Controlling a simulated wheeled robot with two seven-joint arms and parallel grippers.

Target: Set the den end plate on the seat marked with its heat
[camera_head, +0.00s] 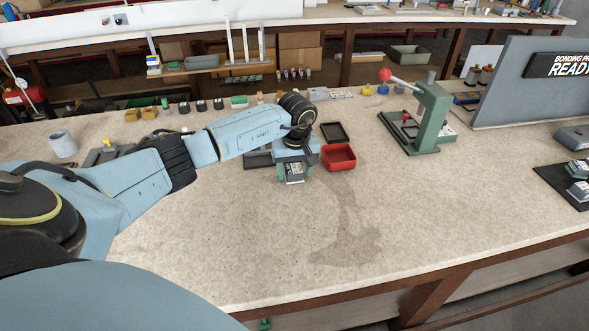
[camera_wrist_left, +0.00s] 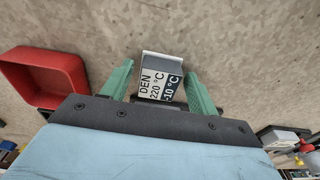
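The den end plate is a small grey block (camera_wrist_left: 160,78) in the left wrist view. Its label reads "DEN 220 °C" on white and "-10 °C" on black. In the head view it (camera_head: 294,174) is at the lower end of my left gripper (camera_head: 294,167), near the tabletop. In the left wrist view, the green fingers of the left gripper (camera_wrist_left: 160,82) stand on either side of the plate, with narrow gaps showing. The fingers look open around it. My right gripper is not in view. I cannot make out any seat's heat marking.
A red bin (camera_head: 339,158) and a dark tray (camera_head: 335,132) lie just right of my left gripper. A green lever press (camera_head: 428,120) stands farther right. A black mat (camera_head: 556,178) with labelled blocks is at the right edge. The front middle tabletop (camera_head: 420,205) is clear.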

